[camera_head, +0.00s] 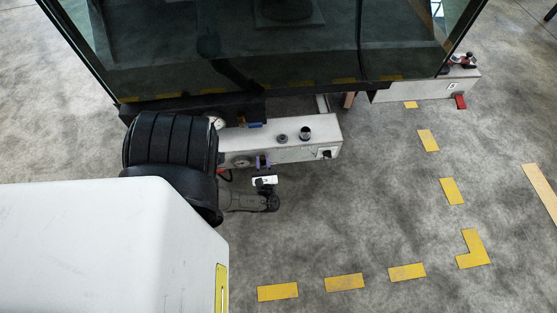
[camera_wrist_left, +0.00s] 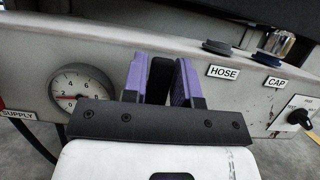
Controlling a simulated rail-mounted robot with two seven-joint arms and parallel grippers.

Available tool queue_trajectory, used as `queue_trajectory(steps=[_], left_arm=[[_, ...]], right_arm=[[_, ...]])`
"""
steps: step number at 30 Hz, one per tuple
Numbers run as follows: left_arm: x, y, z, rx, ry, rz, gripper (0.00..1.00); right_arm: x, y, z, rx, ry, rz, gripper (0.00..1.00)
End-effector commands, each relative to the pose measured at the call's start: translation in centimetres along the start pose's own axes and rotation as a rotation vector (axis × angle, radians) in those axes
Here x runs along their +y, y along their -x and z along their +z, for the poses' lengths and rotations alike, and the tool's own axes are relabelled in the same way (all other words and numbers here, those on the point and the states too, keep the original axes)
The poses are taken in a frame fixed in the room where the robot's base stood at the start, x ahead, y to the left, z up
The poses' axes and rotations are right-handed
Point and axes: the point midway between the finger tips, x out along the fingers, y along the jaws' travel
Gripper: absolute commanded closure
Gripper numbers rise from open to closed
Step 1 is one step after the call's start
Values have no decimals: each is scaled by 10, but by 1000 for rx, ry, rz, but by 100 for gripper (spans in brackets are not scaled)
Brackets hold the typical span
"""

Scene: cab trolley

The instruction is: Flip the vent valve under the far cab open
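My left gripper (camera_head: 262,160) is at the front face of the pale box (camera_head: 305,148) under the cab. In the left wrist view its two purple fingers (camera_wrist_left: 160,78) stand apart, with a dark upright piece between them. I cannot tell whether they touch it or whether it is a valve handle. No vent label is readable. A farther pale box (camera_head: 425,92) under the cab's right end carries a red piece (camera_head: 460,101) low on its front; I cannot tell if that is the vent valve. My right gripper is not in view.
The dark glass cab (camera_head: 290,50) overhangs the boxes. A dial gauge (camera_wrist_left: 78,88) sits left of the fingers. HOSE (camera_wrist_left: 224,73) and CAP (camera_wrist_left: 275,82) labels and a black knob (camera_wrist_left: 299,118) are to the right. The floor with yellow dashes (camera_head: 344,282) is clear.

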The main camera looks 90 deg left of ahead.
Motion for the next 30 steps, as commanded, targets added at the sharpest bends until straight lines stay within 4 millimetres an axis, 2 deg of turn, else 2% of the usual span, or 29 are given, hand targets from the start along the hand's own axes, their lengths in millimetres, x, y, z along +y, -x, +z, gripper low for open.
queue_trajectory(steps=[1,6,13,17,20,30], left_arm=[[0,0,0,1,-1,0,68],[0,0,-1,3,-4,-1,53],[1,1,-1,4,-6,-2,53],[0,10,-1,6,-7,-1,53],[1,24,0,7,-7,-1,53],[0,92,-2,7,-6,-2,53]], right_arm=[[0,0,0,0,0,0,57],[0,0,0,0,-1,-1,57],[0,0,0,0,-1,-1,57],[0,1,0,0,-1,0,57],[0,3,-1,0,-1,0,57],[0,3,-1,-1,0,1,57]])
